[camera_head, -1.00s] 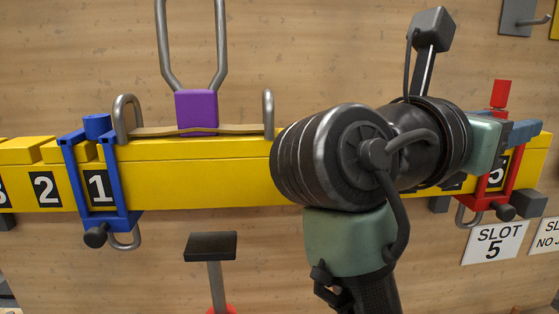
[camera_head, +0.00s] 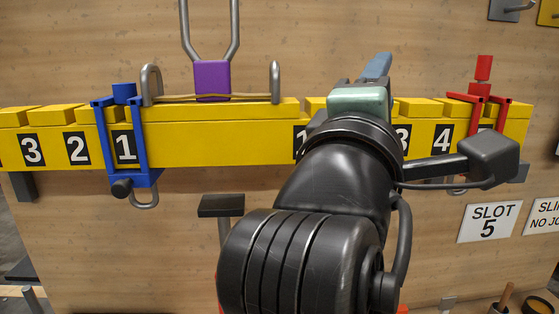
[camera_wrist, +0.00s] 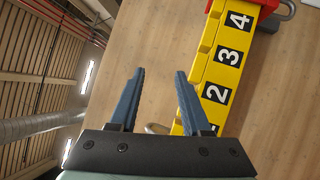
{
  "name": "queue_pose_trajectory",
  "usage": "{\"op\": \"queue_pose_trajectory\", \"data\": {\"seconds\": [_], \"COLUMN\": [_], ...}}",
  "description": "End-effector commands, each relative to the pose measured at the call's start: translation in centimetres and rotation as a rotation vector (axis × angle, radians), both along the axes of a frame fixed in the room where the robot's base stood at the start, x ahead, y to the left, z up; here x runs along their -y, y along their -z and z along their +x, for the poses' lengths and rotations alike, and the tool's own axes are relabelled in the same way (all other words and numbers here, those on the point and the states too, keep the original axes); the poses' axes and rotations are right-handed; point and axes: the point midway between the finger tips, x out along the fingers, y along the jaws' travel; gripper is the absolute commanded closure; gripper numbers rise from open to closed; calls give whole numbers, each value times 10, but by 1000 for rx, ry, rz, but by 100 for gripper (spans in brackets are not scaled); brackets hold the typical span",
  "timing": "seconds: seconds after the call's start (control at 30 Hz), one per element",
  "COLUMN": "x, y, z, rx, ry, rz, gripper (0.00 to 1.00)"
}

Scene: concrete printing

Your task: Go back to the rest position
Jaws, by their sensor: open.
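My gripper (camera_wrist: 157,97) is open, with two blue fingers and nothing between them in the wrist view. In the head view my arm reaches up in front of the yellow beam, and one blue finger (camera_head: 377,66) shows above it. The yellow beam (camera_head: 225,146) carries number labels and is partly hidden by my arm. In the wrist view the beam (camera_wrist: 222,75) runs to the right of my fingers. A blue clamp (camera_head: 140,148) sits around the beam at label 1. A red clamp (camera_head: 474,122) sits around its right part near label 4.
A purple block (camera_head: 212,79) with a tall metal loop stands on a thin strip on the beam, between two metal hooks. A small black plate (camera_head: 221,206) on a post stands below. A "SLOT 5" sign (camera_head: 488,222) hangs at lower right. The wall above the beam is mostly clear.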

Motion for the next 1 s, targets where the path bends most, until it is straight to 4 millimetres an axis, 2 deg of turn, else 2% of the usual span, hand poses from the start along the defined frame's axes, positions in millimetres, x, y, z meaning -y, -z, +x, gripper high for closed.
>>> {"op": "queue_pose_trajectory", "data": {"seconds": [0.1, 0.3, 0.53, 0.7, 1.0], "x": [-30, -71, -99, -106, -107], "y": [3, -4, -11, -15, -16], "z": [-11, -45, -91, -110, -113], "rx": [207, 504, 699, 745, 750], "ry": [-227, -639, -1065, -1225, -1253], "rz": [256, 717, 1175, 1341, 1373], "gripper": [52, 52, 52, 52, 52]}}
